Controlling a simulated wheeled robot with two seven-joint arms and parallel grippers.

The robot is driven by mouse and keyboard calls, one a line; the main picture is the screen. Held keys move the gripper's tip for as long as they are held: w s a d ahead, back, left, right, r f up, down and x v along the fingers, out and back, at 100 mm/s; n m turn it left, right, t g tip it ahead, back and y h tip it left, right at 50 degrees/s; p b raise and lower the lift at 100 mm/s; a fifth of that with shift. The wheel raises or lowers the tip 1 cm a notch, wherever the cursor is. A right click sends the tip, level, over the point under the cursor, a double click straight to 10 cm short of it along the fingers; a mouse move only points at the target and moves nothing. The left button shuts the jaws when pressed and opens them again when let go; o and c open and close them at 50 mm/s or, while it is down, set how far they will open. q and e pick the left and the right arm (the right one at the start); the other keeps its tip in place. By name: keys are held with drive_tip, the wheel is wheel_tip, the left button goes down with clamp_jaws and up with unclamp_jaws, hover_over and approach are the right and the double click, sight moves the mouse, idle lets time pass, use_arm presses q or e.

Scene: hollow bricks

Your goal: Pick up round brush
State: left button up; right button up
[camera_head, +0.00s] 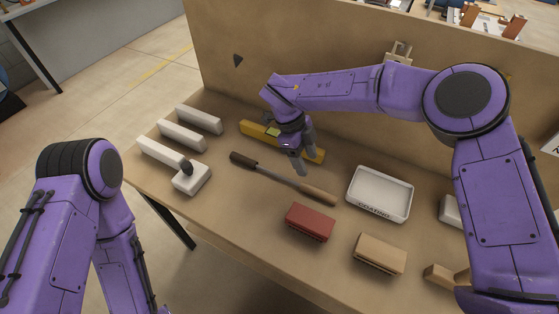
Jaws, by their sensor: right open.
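The round brush (275,176) lies diagonally on the table. It has a dark head at its left end, a thin shaft and a tan wooden handle at its right end. My right gripper (302,168) points down just behind the brush's shaft and handle, in front of the yellow bar. It is open with nothing seen between its fingers. I cannot tell its exact height above the table. My left arm is at the lower left, and its gripper is out of view.
A yellow level-like bar (258,132) lies behind, partly hidden by my right gripper. A white "COATING" tray (380,194), a red brick (309,222) and a tan brick (379,254) are to the right. Several white blocks (181,135) are at left. A tan panel (300,50) stands behind.

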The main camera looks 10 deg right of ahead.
sight(314, 189)
drive_tip(key=shift+s+d+f+p, duration=0.2)
drive_tip(key=shift+s+d+f, duration=0.1)
drive_tip(key=shift+s+f, duration=0.25)
drive_tip(key=shift+s+d+f+p, duration=0.15)
drive_tip(key=shift+s+d+f, duration=0.1)
drive_tip(key=shift+s+f, duration=0.25)
drive_tip(key=s+f+p, duration=0.2)
drive_tip(key=s, duration=0.1)
drive_tip(key=shift+d+f, duration=0.15)
drive_tip(key=shift+d, duration=0.15)
drive_tip(key=f, duration=0.1)
drive_tip(key=w+f, duration=0.1)
drive_tip(key=f, duration=0.2)
drive_tip(key=shift+w+d+f, duration=0.1)
drive_tip(key=shift+w+d, duration=0.2)
drive_tip(key=shift+w, duration=0.05)
drive_tip(key=shift+s+r, duration=0.2)
drive_tip(key=shift+s, duration=0.2)
drive_tip(key=shift+c, duration=0.6)
drive_tip(key=c, duration=0.5)
use_arm(q)
drive_tip(key=s+r, duration=0.2)
drive_tip(key=r, duration=0.1)
drive_tip(key=shift+s+r, duration=0.1)
drive_tip(key=shift+r, duration=0.15)
use_arm(e)
drive_tip(key=shift+w, duration=0.1)
clamp_jaws()
